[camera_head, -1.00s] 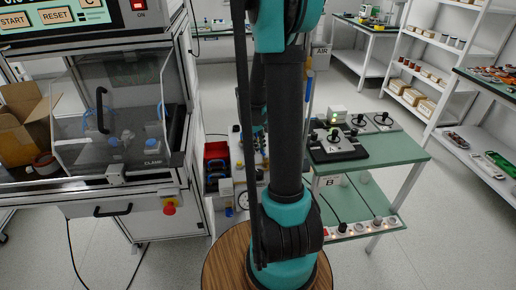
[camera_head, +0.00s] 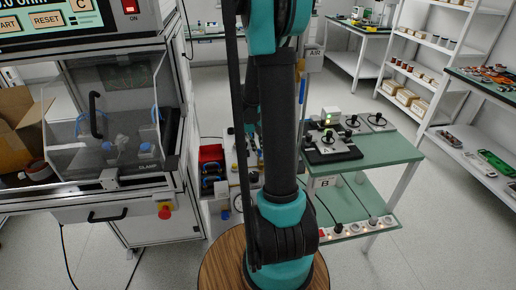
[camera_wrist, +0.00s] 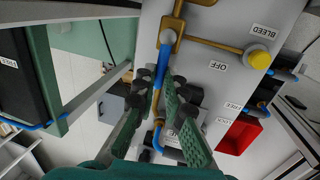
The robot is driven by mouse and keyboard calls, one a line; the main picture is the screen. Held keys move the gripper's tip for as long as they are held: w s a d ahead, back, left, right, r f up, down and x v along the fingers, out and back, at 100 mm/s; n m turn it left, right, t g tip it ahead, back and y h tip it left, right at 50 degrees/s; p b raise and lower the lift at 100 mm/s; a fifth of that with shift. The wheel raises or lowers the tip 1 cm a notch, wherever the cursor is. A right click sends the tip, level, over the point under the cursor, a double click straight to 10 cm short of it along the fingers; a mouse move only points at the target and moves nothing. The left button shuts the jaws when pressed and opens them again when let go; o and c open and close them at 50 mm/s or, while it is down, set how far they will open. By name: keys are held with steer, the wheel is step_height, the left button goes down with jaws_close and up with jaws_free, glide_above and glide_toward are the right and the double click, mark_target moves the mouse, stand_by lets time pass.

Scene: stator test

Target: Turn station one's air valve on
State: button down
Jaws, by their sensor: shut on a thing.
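In the wrist view, a slim blue lever (camera_wrist: 163,62) hangs from a brass fitting on a light grey panel (camera_wrist: 200,20). I take it for the air valve's lever. The printed word OFF is to the right of it. My gripper (camera_wrist: 166,92) has its two green-padded fingers on either side of the lever and is shut on it. The lever's lower part is partly hidden between the fingers. In the head view my arm hides the gripper and most of the panel behind it.
A yellow knob (camera_wrist: 260,61) on a brass pipe sits beside the BLEED label. A red bin (camera_wrist: 240,136) is at the lower right of the panel. In the head view, a clear-fronted test cabinet (camera_head: 110,110) stands left and a green-topped table (camera_head: 385,150) right.

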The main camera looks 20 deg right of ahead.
steer(key=c, duration=1.6)
jaws_free()
steer(key=r, duration=0.4)
steer(key=a+r, duration=0.1)
steer(key=r, duration=0.3)
steer(key=a+r, duration=0.1)
steer(key=r, duration=0.2)
steer(key=shift+w+a+r, duration=0.15)
steer(key=shift+w+r, duration=0.15)
steer(key=shift+r, duration=0.1)
steer(key=s+a+f+t, duration=0.1)
steer(key=s+a+f, duration=0.2)
steer(key=s, duration=0.3)
steer(key=s+a+f+n+t+y, duration=0.1)
steer(key=s+a+f+t, duration=0.1)
steer(key=s, duration=0.4)
steer(key=s+a+f+n+t+y, duration=0.1)
steer(key=s+a+f, duration=0.3)
steer(key=s+a, duration=0.1)
steer(key=shift+s+a+f+t, duration=0.1)
steer(key=shift+s+a+t, duration=0.05)
steer(key=shift+s+t, duration=0.2)
